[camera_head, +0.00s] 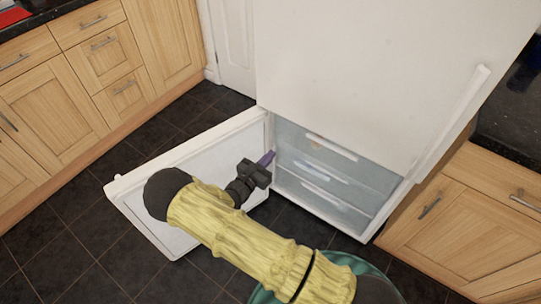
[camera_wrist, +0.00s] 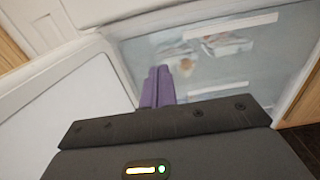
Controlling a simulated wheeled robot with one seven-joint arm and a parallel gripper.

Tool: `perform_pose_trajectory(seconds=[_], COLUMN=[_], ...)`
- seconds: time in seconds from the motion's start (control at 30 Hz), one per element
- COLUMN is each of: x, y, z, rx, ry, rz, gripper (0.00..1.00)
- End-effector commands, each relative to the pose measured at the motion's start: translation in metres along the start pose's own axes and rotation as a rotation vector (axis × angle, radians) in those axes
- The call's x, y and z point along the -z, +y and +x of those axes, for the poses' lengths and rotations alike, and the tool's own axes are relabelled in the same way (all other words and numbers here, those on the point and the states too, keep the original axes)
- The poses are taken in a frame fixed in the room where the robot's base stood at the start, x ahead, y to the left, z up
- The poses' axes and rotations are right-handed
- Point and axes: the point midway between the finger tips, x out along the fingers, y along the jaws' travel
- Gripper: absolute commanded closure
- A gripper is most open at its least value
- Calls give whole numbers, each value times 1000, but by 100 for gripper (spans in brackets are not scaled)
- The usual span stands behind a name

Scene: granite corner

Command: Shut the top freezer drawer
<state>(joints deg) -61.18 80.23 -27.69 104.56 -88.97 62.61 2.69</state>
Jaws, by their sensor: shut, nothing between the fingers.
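The open freezer compartment is at the bottom of the white fridge-freezer. Its top drawer (camera_head: 318,139) has a translucent front with a white handle strip (camera_head: 331,146). I cannot tell how far this drawer sticks out. My gripper (camera_head: 269,157) is shut and empty, its purple fingers at the left edge of the freezer opening, beside the top drawer's left end. In the wrist view the closed purple fingers (camera_wrist: 158,82) point toward the translucent drawer fronts (camera_wrist: 140,50). I cannot tell whether they touch. Blurred contents show through the front.
Lower drawers with white handles (camera_head: 322,172) sit below. The freezer door (camera_head: 150,205) stands open to the left, under my arm. Wooden cabinets (camera_head: 85,70) line the left, and another cabinet (camera_head: 455,225) stands right of the freezer. Dark floor tiles (camera_head: 75,225) are clear at left.

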Motion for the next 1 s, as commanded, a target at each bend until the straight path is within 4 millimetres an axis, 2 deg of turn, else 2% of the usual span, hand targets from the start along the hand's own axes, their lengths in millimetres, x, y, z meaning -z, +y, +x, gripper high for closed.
perform_pose_trajectory(seconds=[0.13, 0.23, 0.47, 0.6, 0.7, 0.83, 1.0], x=[-3, -9, -32, -46, -56, -72, -97], y=[-5, -22, -103, -148, -172, -194, -212], z=[3, 10, 25, 15, 3, -16, -39], rx=[26, 108, 491, 735, 893, 1080, 1292], ry=[13, 50, 234, 359, 439, 533, 630], rz=[14, 56, 284, 468, 609, 806, 1086], gripper=[100, 100, 100, 100, 100, 100, 100])
